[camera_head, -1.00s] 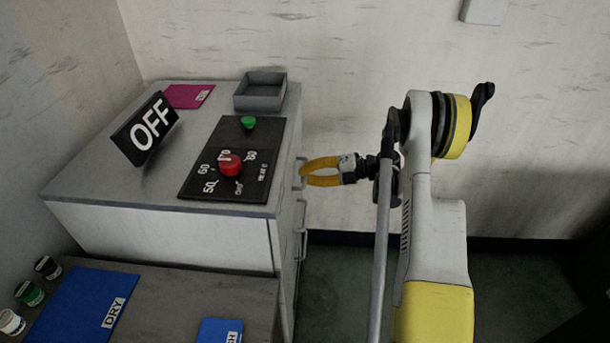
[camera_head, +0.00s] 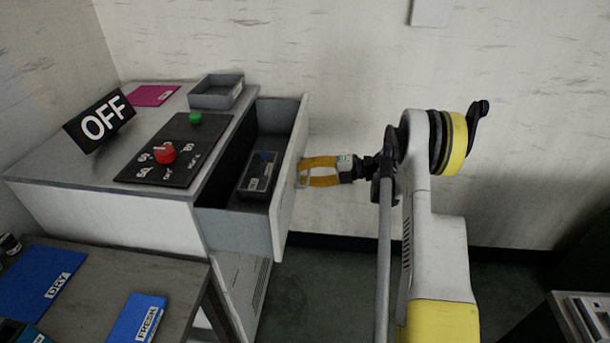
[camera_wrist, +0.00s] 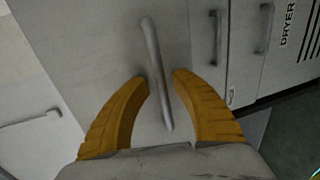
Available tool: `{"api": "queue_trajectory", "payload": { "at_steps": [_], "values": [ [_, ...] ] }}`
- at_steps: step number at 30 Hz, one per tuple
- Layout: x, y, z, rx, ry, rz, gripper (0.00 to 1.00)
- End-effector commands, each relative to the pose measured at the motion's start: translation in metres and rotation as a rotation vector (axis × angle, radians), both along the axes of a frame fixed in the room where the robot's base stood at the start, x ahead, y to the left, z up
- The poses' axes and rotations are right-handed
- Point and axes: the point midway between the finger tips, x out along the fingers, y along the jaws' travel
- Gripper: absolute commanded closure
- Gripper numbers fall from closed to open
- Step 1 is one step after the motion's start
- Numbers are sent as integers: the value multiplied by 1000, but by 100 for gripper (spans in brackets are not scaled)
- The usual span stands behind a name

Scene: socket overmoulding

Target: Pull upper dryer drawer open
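The dryer (camera_head: 105,215) is a grey cabinet at the left in the head view. Its upper drawer (camera_head: 285,185) stands pulled out to the right, with a dark box (camera_head: 260,175) inside. My gripper (camera_head: 303,171) is at the drawer's front, at its bar handle (camera_head: 305,178). In the wrist view, the yellow fingers (camera_wrist: 160,80) are spread on either side of the upright handle (camera_wrist: 155,70), with visible gaps. The handle lies between them and does not look clamped. The gripper looks open.
An OFF sign (camera_head: 98,122), a control panel (camera_head: 165,150) with a red knob and green button, and a grey tray (camera_head: 216,92) are on the dryer top. A table (camera_head: 175,270) with blue cards stands in front. Lower handles (camera_wrist: 265,28) show in the wrist view.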

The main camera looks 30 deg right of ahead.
Motion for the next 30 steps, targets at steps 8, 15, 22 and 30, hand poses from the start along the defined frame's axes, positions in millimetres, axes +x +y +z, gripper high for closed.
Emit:
{"api": "queue_trajectory", "payload": {
  "at_steps": [8,15,22,30],
  "values": [
    [-1,0,0,0,0,1,68],
    [-18,-27,6,0,0,-2,68],
    [-46,-69,18,1,0,-2,68],
    [-65,-95,25,1,-1,0,68]
  ]
}}
